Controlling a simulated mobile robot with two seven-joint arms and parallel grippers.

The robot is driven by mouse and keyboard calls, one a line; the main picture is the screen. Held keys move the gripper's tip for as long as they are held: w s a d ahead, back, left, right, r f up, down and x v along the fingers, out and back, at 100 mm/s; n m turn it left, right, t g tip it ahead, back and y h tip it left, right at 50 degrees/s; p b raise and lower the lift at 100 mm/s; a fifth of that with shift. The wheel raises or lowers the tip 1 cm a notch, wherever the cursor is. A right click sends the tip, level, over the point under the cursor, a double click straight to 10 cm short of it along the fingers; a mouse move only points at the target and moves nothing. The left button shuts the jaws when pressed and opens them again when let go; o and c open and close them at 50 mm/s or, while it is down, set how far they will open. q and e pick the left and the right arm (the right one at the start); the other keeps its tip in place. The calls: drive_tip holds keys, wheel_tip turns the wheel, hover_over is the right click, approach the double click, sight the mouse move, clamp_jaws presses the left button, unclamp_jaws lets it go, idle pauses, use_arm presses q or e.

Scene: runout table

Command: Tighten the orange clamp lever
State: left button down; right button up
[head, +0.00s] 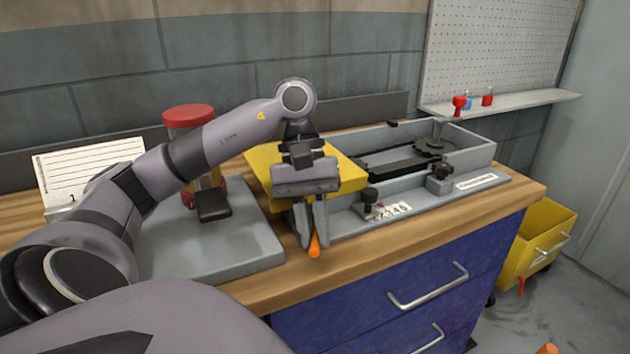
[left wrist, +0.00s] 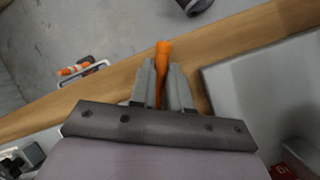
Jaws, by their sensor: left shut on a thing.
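The orange clamp lever (head: 315,245) shows at the front edge of the grey fixture, near the table's front edge. My left gripper (head: 311,240) points down over it, with its fingers on both sides of the lever. In the left wrist view the lever (left wrist: 162,62) lies between the two fingertips (left wrist: 162,85) and sticks out past them. The left gripper is shut on the lever. The lever's pivot is hidden behind the fingers and the gripper body. My right gripper is not seen in either view.
The grey fixture (head: 462,190) with dark moving parts stands right of the gripper. A yellow block (head: 262,165) is behind the gripper. A grey plate (head: 225,240) with a red-capped jar (head: 189,117) and a card (head: 75,175) are at left. A yellow bin (head: 530,255) stands on the floor.

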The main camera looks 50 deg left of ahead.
use_arm(q)
drive_tip(key=c, duration=1.1)
unclamp_jaws()
drive_tip(key=shift+s+a, duration=0.15)
drive_tip(key=p+v, duration=0.2)
drive_tip(key=v, duration=0.5)
